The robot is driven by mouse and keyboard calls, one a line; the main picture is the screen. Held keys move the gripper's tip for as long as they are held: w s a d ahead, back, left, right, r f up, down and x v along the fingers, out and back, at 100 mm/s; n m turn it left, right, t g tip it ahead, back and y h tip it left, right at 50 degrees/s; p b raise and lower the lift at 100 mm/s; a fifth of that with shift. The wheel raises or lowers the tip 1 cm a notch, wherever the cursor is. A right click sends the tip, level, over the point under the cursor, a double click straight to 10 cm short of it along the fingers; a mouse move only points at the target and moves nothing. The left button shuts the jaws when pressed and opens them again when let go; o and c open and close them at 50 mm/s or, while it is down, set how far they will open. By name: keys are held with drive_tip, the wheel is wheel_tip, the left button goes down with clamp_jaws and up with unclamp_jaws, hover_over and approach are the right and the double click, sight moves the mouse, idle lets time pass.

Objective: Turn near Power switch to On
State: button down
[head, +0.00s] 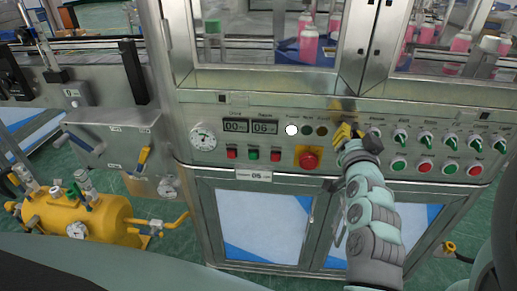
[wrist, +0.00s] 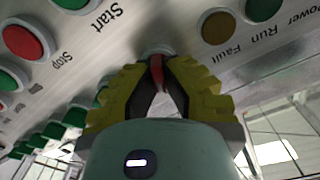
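The control panel (head: 262,105) is a metal front with lamps, buttons and rotary knobs. My gripper (head: 345,133) has yellow fingers and is at the panel, just right of the lamps. In the wrist view, my gripper (wrist: 157,66) has its fingertips closed around a narrow red switch handle (wrist: 157,75) on a round metal base. The fingers hide most of this switch, and its own label and exact angle cannot be read. The lamps next to it are labelled Power, Run and Fault. The leftmost lamp (head: 292,130) is bright white; the green and amber ones look dark.
A red emergency button (head: 308,160) on a yellow plate sits below left of my gripper. Several green knobs (head: 400,136) line the panel to the right, with red and green buttons below. Glass doors with pink bottles (head: 309,42) stand above. A yellow tank (head: 75,218) is at far left.

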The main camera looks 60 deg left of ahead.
drive_tip(key=shift+f+m, duration=0.15)
drive_tip(key=shift+m, duration=0.35)
drive_tip(key=c, duration=1.1)
unclamp_jaws()
drive_tip(key=shift+v, duration=3.75)
